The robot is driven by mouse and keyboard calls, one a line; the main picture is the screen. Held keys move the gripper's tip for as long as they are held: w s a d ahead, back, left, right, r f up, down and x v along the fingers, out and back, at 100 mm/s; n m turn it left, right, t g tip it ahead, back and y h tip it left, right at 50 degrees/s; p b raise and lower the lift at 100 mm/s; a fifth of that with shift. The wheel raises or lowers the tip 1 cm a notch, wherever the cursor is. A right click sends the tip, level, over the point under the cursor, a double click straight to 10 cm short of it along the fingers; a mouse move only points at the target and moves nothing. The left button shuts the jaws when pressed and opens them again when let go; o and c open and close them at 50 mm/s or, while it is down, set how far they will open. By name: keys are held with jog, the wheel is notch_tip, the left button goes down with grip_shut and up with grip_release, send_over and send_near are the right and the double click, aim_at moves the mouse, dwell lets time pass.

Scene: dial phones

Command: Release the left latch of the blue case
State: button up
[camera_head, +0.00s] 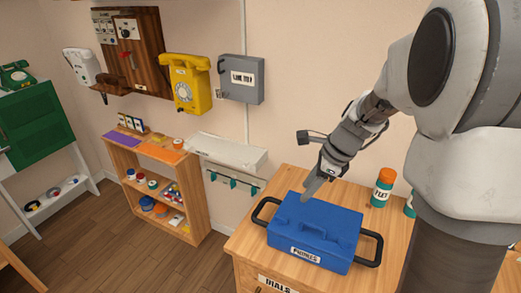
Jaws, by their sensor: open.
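The blue case (322,226) lies closed on the wooden cabinet top. It has black loop handles at its left and right ends and a white label on its front. A molded blue grip runs across its lid. My gripper (308,194) is over the back left part of the lid, pointing down. It looks very near or touching the lid; I cannot tell which. Its fingers are open, with nothing visible between them. The left latch cannot be clearly made out at this size.
Bottles with orange and green parts (383,187) stand behind the case to the right. A low wooden shelf (158,190) with small items stands to the left. A yellow phone (187,84) and a grey box (241,79) hang on the wall. The cabinet top left of the case is narrow.

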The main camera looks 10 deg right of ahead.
jog(key=w+d+m+p, duration=0.1)
jog(key=w+m, duration=0.1)
jog(key=b, duration=0.1)
send_near(281, 217)
jog(key=shift+m, duration=0.3)
jog(key=x, duration=0.8)
jog(key=shift+f, duration=0.25)
jog(key=shift+c, duration=0.2)
grip_shut()
